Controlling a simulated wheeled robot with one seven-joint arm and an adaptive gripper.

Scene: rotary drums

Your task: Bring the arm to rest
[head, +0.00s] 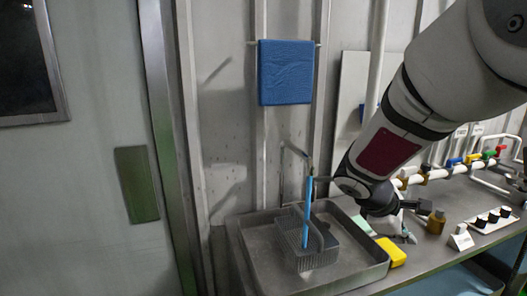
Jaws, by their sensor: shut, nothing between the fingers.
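My arm comes in from the upper right and reaches down over the bench. My gripper (422,207) is at its end, dark, shut and empty, pointing right just above the bench. Its fingers are small in this view. It is beside a white and teal item (398,228), which my wrist partly hides, and close to a small brown bottle (436,222).
A steel sink (250,235) holds a grey rack (306,256) with a blue stick (307,212). A yellow block (391,252) lies at its right rim. Dark-topped containers (491,217) and a valve pipe (440,174) are at right. A blue cloth (286,72) hangs behind.

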